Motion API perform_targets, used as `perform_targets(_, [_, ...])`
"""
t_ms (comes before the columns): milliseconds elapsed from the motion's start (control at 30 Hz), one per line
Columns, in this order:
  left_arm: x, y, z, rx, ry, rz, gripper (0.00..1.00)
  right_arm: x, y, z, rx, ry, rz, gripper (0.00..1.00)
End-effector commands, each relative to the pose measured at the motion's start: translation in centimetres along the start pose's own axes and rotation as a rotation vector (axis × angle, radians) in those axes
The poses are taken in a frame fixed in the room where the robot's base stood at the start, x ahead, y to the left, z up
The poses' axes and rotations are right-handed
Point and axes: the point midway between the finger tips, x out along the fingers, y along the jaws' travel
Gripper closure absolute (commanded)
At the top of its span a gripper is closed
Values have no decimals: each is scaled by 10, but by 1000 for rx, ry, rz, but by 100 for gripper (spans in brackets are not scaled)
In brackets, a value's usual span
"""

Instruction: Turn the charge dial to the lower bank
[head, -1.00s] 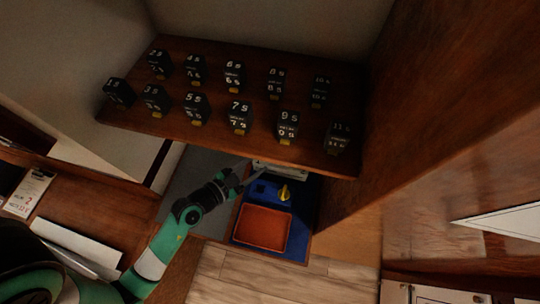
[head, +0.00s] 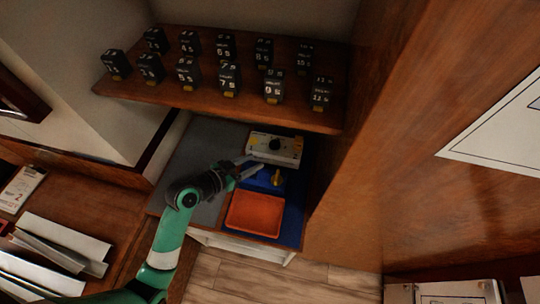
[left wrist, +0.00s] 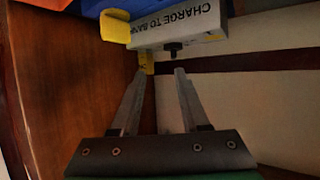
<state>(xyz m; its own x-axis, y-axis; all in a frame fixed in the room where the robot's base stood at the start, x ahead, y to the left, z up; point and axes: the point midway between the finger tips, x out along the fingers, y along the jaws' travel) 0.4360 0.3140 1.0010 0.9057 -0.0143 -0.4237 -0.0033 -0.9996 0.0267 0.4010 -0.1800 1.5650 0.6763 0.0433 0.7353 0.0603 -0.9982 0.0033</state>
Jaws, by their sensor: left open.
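The charge dial is a small black knob (head: 274,144) on a white box (head: 290,151) standing on the blue mat under the shelf in the head view. The left wrist view shows the white box (left wrist: 200,24) from close by, with the lettering "CHARGE TO BANK" upside down, and a dark knob (left wrist: 173,47) at its edge. My left gripper (head: 252,166) is open and empty, just in front and to the left of the box. In the left wrist view its two fingers (left wrist: 160,72) point toward the knob, apart from it. The dial's pointer setting is too small to read. My right gripper is not in view.
Above is a wooden shelf (head: 210,104) with two rows of black numbered breakers. A wooden wall (head: 350,180) closes the right side. A grey surface (head: 203,145) lies left of the mat.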

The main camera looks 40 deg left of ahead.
Motion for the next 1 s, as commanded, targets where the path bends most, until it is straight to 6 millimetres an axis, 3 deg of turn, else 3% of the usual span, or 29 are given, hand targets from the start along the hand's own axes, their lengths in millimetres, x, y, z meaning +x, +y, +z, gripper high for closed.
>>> perform_targets(33, [8, -15, -5, 9, 36, -26, 55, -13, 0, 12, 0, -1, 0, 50])
perform_targets(100, [8, -21, -11, 13, 48, -39, 55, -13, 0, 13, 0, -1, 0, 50])
perform_targets(333, [17, -22, -10, 12, 47, -40, 55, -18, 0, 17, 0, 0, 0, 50])
perform_targets(600, [73, -24, -11, 12, 46, -39, 55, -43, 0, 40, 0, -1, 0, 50])
perform_targets(800, [107, -26, -17, 10, 45, -41, 55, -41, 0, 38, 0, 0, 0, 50])
perform_targets(1000, [122, -26, -17, 10, 45, -42, 55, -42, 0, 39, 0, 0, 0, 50])
